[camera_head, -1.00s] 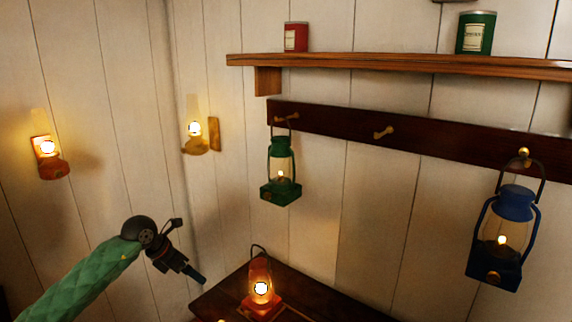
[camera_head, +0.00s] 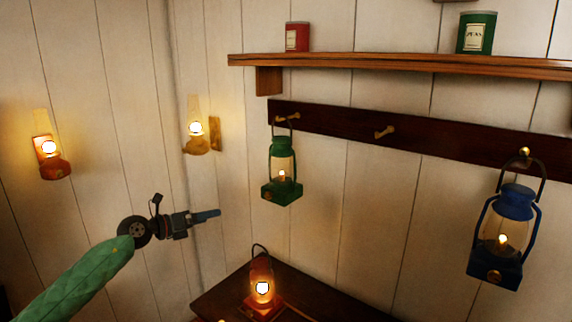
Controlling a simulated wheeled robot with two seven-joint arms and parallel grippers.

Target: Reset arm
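My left arm comes in from the lower left in a green quilted sleeve. My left gripper (camera_head: 207,216) points right in front of the white plank wall and is clear of every lantern. It is seen side-on, so I cannot tell whether its fingers are apart; no held thing shows at its tips. My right gripper is out of view. A green lantern (camera_head: 282,172) hangs from the left peg. A blue lantern (camera_head: 500,236) hangs from the right peg. An orange lantern (camera_head: 261,288) stands lit on the dark table below.
The dark peg rail (camera_head: 330,119) has an empty middle peg (camera_head: 384,132). The wooden shelf (camera_head: 400,63) above holds a red can (camera_head: 297,37) and a green can (camera_head: 476,32). A red wall lamp (camera_head: 50,160) and a yellow wall lamp (camera_head: 196,138) hang left. The table (camera_head: 222,298) is at the bottom.

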